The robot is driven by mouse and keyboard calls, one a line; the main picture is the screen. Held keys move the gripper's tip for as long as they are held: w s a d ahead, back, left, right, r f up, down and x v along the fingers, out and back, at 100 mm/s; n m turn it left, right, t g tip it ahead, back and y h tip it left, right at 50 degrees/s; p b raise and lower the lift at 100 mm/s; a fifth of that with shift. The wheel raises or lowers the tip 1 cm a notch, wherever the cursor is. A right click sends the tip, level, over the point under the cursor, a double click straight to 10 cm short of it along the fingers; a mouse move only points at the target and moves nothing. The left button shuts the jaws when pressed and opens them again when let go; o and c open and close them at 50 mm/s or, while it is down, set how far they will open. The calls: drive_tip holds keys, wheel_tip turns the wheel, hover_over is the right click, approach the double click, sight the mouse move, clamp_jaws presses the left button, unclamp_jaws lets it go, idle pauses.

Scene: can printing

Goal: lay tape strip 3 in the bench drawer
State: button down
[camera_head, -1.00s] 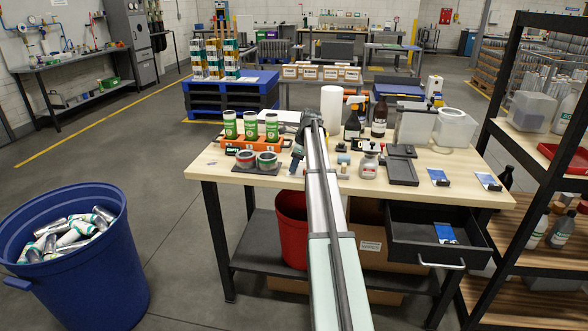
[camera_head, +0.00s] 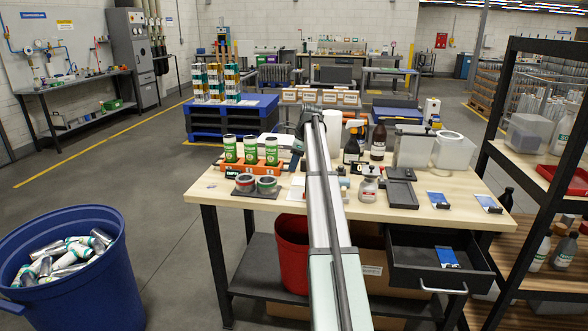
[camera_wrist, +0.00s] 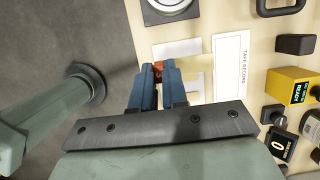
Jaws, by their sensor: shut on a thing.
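In the wrist view my gripper (camera_wrist: 158,76) points at the bench top, its two blue fingers close together on a small reddish piece (camera_wrist: 158,70). The fingers hide most of this piece, so I cannot read a strip number on it. A white card marked tape record (camera_wrist: 231,68) lies to the right of the fingers, and a blank white strip (camera_wrist: 177,48) lies just beyond them. In the head view the bench drawer (camera_head: 418,281) stands open at the right front of the bench, with a blue-and-white packet inside. My arm hides part of the bench middle.
The bench top (camera_head: 215,187) carries an orange rack (camera_head: 238,167) of green cans, two round tins and several bottles. Two blue-and-white cards (camera_head: 438,200) lie above the drawer. A black shelf stands close on the right. A blue bin (camera_head: 120,270) stands at the left.

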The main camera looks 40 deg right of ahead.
drive_tip(key=shift+r, duration=2.05)
drive_tip(key=s+d+f+m+h, duration=0.1)
drive_tip(key=s+d+f+m, duration=0.15)
drive_tip(key=s+f, duration=0.4)
drive_tip(key=s+d+f+m+t+h, duration=0.1)
drive_tip(key=s+f+m, duration=0.3)
drive_tip(key=s, duration=0.5)
drive_tip(key=s+d+f+m, duration=0.25)
drive_tip(key=s+f, duration=0.25)
drive_tip(key=s, duration=0.3)
approach(411, 261)
drive_tip(key=a+r, duration=0.4)
drive_tip(key=a, duration=0.1)
drive_tip(key=shift+s+d+f+x, duration=0.1)
drive_tip(key=shift+s+x, duration=0.2)
drive_tip(key=shift+x, duration=1.2)
drive_tip(key=shift+s+d+f+x, duration=0.1)
drive_tip(key=shift+s+x, duration=0.25)
drive_tip(key=shift+x, duration=1.15)
drive_tip(key=shift+s+d+f+x, duration=0.1)
drive_tip(key=shift+s+x, duration=0.2)
drive_tip(key=shift+x, duration=1.2)
drive_tip(key=shift+f, duration=0.15)
drive_tip(key=c, duration=1.1)
unclamp_jaws()
drive_tip(key=shift+c, duration=0.2)
